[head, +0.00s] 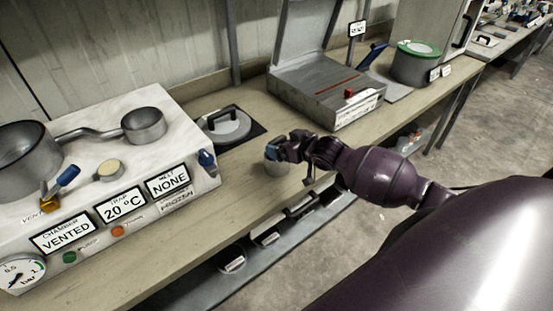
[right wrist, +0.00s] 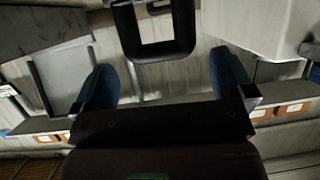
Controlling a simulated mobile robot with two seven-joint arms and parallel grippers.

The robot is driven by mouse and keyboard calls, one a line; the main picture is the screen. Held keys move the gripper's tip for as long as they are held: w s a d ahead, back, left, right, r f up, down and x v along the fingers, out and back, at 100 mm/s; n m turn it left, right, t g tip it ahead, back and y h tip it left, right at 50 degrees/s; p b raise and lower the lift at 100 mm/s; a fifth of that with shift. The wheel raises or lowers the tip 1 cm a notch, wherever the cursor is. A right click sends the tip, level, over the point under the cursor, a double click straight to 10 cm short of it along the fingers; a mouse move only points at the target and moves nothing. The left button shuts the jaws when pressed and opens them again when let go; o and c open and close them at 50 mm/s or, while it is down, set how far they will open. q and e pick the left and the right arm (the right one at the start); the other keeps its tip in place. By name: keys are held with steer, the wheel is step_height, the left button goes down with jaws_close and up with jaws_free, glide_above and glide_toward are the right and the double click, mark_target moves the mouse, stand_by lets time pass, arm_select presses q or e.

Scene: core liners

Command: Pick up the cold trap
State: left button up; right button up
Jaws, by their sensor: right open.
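My left gripper is not in view.
The white freeze-dryer (head: 210,175) with chamber, pipe and displays stands left. A handled lid (head: 228,127) lies on a dark mat behind. A grey metal box (head: 325,93) and a green-rimmed pot (head: 413,65) stand further right. The bench's front edge is close to my gripper.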

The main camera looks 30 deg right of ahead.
mark_target(279, 141)
steer(key=shift+x, duration=2.9)
steer(key=shift+r, duration=0.1)
steer(key=shift+r, duration=0.1)
steer(key=c, duration=1.4)
